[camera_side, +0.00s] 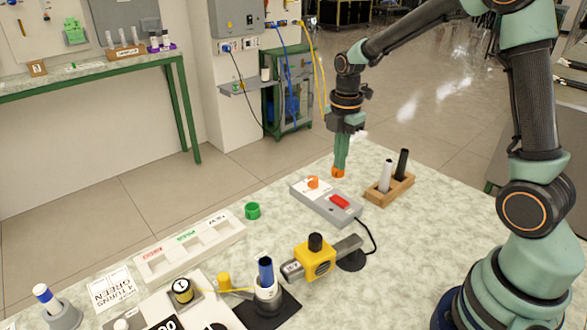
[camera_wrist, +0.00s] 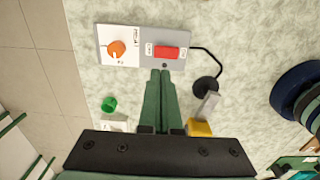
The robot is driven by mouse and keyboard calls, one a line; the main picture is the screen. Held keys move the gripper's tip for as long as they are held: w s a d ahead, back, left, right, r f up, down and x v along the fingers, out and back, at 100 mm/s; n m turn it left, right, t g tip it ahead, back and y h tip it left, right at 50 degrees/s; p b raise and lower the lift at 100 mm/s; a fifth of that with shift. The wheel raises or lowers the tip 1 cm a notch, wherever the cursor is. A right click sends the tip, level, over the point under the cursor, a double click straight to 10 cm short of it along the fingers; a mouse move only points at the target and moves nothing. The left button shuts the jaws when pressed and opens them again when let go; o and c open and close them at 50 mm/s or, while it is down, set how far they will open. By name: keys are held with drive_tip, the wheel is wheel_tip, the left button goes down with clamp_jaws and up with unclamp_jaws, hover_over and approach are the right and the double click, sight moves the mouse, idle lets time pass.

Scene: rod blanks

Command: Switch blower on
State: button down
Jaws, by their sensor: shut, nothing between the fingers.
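A grey control box (camera_side: 322,208) lies on the table with an orange knob (camera_side: 313,182) on its white part and a red rocker switch (camera_side: 339,202) on its grey part. In the wrist view the red switch (camera_wrist: 167,52) lies between two small labels, too small to read surely. My gripper (camera_side: 338,174) is shut and empty, pointing down above the far side of the box. In the wrist view its fingertips (camera_wrist: 161,72) show just below the red switch. I cannot tell which way the rocker is tipped.
A black cable runs from the box to a black round base (camera_side: 351,261) beside a yellow block (camera_side: 316,259). A wooden rack (camera_side: 389,190) with a white and a black rod stands right of the box. A green cup (camera_side: 253,211) and a white three-bay tray (camera_side: 190,246) lie left.

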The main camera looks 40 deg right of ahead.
sight(336, 198)
wheel_tip(336, 198, down, 9)
drive_tip(key=shift+r, duration=0.1)
idle(0.5)
drive_tip(key=shift+w+f, duration=0.1)
drive_tip(key=shift+f, duration=0.2)
drive_tip(key=shift+s+r, duration=0.25)
drive_tip(key=shift+s, duration=0.6)
drive_tip(key=shift+r, duration=0.2)
wheel_tip(336, 198, up, 14)
drive_tip(key=shift+f, duration=0.15)
